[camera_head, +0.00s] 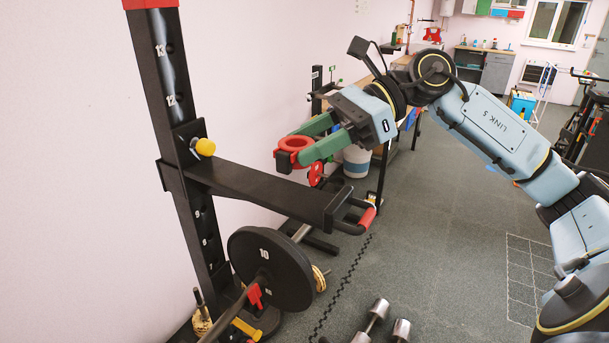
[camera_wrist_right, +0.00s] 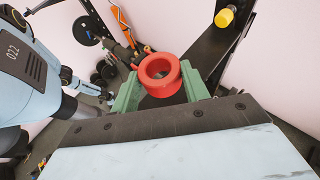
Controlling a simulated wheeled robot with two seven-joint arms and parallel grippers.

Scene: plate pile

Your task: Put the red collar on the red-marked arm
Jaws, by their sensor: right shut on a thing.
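The red collar (camera_head: 294,144) is a thick ring held between the green fingers of my right gripper (camera_head: 302,146). The fingers are shut on its sides, and its hole shows open in the right wrist view (camera_wrist_right: 160,76). The gripper holds it in the air, just above and behind the black horizontal arm (camera_head: 265,188), apart from it. I cannot tell which is the red-marked arm.
A black numbered upright (camera_head: 165,75) with a red top and a yellow knob (camera_head: 205,147) stands at the left. Dumbbells (camera_head: 376,314) lie on the floor at the front. A workbench stands behind the gripper. Open grey floor (camera_head: 440,230) lies to the right.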

